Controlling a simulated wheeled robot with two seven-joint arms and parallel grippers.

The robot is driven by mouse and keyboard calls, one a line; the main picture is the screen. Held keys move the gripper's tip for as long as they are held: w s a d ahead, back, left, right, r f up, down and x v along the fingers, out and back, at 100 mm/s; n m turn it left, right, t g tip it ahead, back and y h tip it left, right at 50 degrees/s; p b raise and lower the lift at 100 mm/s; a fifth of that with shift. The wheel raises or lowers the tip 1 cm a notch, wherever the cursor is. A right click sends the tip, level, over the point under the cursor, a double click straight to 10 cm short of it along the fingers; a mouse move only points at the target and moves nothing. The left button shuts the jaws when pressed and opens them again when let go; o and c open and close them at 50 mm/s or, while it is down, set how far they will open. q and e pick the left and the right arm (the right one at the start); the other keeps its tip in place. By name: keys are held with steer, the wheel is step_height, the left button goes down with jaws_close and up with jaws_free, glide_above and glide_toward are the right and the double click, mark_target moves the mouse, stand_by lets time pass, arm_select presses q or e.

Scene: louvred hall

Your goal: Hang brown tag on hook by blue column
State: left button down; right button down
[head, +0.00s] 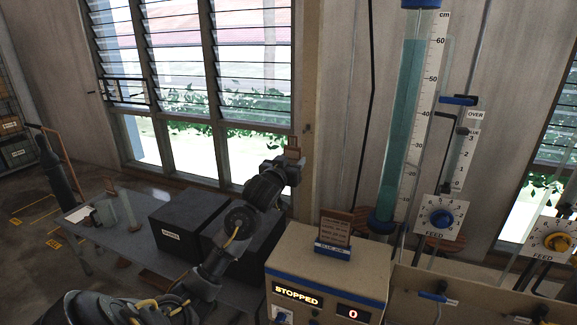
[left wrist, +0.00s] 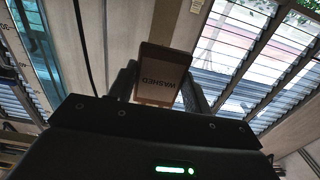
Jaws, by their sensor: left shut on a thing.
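My left gripper (head: 291,167) is raised in front of the window frame, left of the blue column. It is shut on a brown tag (head: 293,148), whose top sticks up above the fingers. In the left wrist view the tag (left wrist: 162,72) stands between the fingers (left wrist: 160,90), and its pale face reads "WASHED" upside down. The blue column (head: 400,130) is a clear tube of blue-green liquid with blue end caps and a cm scale. A dark bent rod (head: 447,120) is right of the scale; I cannot tell whether it is the hook. My right gripper is not in view.
A box with a "STOPPED" display (head: 298,296) stands below the column, with a small brown sign (head: 335,230) on top. Feed dials (head: 440,218) are at right. Dark boxes (head: 178,228) stand on a grey table. A black cable (head: 370,90) hangs left of the column.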

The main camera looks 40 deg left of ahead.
arm_select(q)
steer(key=x, duration=0.6)
steer(key=shift+b, duration=0.45)
steer(key=shift+p, duration=0.3)
steer(key=shift+w+a, duration=0.1)
steer(key=shift+w, duration=0.1)
steer(key=shift+w, duration=0.1)
stand_by(0.3)
